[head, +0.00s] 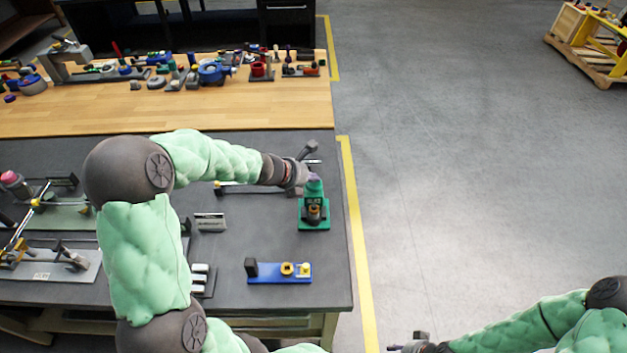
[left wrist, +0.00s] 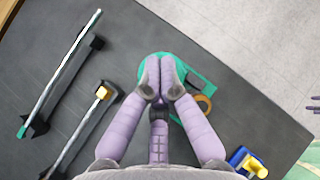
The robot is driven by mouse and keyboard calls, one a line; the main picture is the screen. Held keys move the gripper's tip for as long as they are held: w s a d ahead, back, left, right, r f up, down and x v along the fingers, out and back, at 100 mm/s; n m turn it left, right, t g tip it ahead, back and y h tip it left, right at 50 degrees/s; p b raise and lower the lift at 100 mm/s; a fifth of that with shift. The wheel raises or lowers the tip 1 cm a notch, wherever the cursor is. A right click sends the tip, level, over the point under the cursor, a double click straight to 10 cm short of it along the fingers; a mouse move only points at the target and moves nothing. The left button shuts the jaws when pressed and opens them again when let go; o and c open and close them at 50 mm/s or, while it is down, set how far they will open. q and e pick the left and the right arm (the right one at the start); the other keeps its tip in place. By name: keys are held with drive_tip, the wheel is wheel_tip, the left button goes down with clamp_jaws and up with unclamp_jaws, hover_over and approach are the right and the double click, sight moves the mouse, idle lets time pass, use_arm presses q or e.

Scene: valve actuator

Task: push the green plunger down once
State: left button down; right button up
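The green plunger (head: 314,190) stands upright on its green base (head: 304,224) near the right edge of the dark table. A brass-coloured part sits low at its front. My left gripper (head: 313,175) is right above the plunger's top. In the left wrist view my left gripper (left wrist: 161,72) has its fingertips together, over the green round top, and covers most of it. I cannot tell whether the tips touch the top. My right gripper (head: 398,347) is at the bottom edge of the head view, partly cut off, away from the table.
A blue plate (head: 269,279) with a black block and yellow parts lies nearer me. A metal rod fixture (head: 235,188) lies left of the plunger, under my left arm. A wooden bench (head: 200,118) full of parts is behind. Open floor lies to the right.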

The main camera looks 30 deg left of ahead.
sight(311, 184)
use_arm(q)
drive_tip(key=shift+f, duration=0.35)
drive_tip(key=shift+r, duration=0.1)
idle(0.4)
drive_tip(key=shift+r+p, duration=1.2)
drive_tip(key=shift+r, duration=0.25)
wheel_tip(311, 184, up, 5)
drive_tip(key=p, duration=0.5)
